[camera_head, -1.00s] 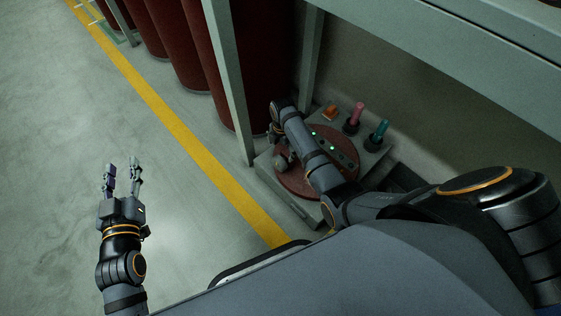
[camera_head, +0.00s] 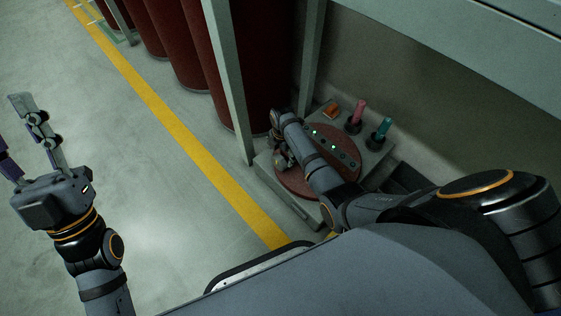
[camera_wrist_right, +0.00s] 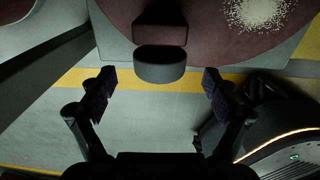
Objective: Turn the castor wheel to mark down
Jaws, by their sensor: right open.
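A round red-brown disc (camera_head: 290,180) lies on a grey box in the head view; my right forearm covers part of it. In the right wrist view the disc (camera_wrist_right: 215,45) fills the top, with a pale speckled patch (camera_wrist_right: 257,12) at upper right. A dark block with a short grey rounded piece (camera_wrist_right: 160,65) juts from the disc's edge. I cannot tell which part is the castor wheel. My right gripper (camera_head: 281,148) is open, its fingers apart on either side of the rounded piece in the wrist view (camera_wrist_right: 160,84). My left gripper (camera_head: 10,122) is open and empty over the floor.
The grey box (camera_head: 375,157) carries an orange block (camera_head: 331,110), a pink handle (camera_head: 358,112) and a teal handle (camera_head: 383,128). Grey posts (camera_head: 229,80) and red drums (camera_head: 180,45) stand behind. Floor left of the yellow line (camera_head: 180,130) is clear.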

